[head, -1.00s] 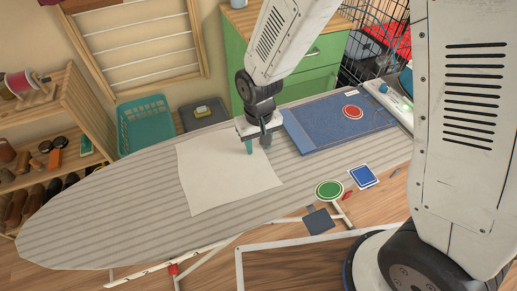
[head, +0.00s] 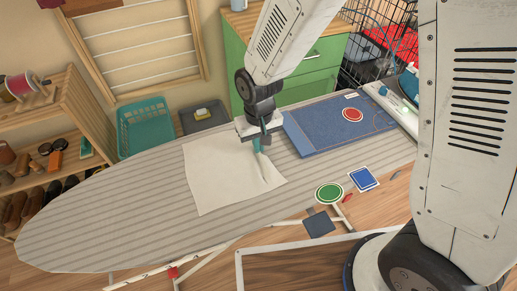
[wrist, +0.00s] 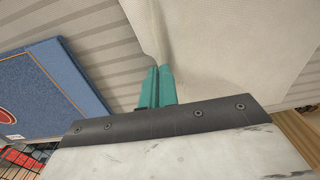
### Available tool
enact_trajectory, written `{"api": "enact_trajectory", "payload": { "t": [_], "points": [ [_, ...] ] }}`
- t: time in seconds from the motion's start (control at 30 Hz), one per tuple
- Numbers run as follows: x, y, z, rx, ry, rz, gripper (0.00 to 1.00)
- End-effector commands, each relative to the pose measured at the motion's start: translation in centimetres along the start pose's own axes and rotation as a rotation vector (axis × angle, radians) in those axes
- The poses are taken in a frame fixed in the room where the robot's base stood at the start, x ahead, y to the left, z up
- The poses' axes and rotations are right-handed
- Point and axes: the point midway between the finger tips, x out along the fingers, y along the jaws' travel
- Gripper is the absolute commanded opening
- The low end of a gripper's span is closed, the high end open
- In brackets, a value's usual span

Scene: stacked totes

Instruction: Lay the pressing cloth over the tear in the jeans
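The white pressing cloth (head: 215,182) lies on the striped ironing board, left of the folded blue jeans (head: 322,132). My gripper (head: 258,147) is over the cloth's right part. Its teal fingers are together, with a raised fold of cloth running from them. In the wrist view the fingers (wrist: 157,86) are closed on the cloth (wrist: 225,50), which rises in a crease at their tips. The jeans (wrist: 62,75) are to the left there. A round red patch (head: 352,114) lies on the jeans; I cannot make out a tear.
A green disc (head: 329,193) and a blue square (head: 364,179) are at the front edge of the ironing board (head: 100,225). An iron (head: 408,85) is at its right end. A teal basket (head: 145,125) stands behind. The board's left part is clear.

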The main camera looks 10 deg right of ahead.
Motion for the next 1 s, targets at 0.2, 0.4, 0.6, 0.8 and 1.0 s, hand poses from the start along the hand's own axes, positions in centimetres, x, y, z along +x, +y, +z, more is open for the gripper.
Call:
{"api": "enact_trajectory", "payload": {
  "t": [0.2,0.4,0.6,0.8,1.0],
  "points": [
    [-2.0,0.0,-0.1,0.0,0.003,-0.001,0.0],
    [-2.0,0.0,-0.1,0.001,0.004,-0.001,0.0],
    [-2.8,0.6,-0.2,0.001,0.005,-0.001,0.0],
    [-4.7,2.0,-0.4,0.002,0.007,-0.002,0.0],
    [-6.6,3.5,-0.5,0.002,0.006,-0.001,0.0]
  ]
}}
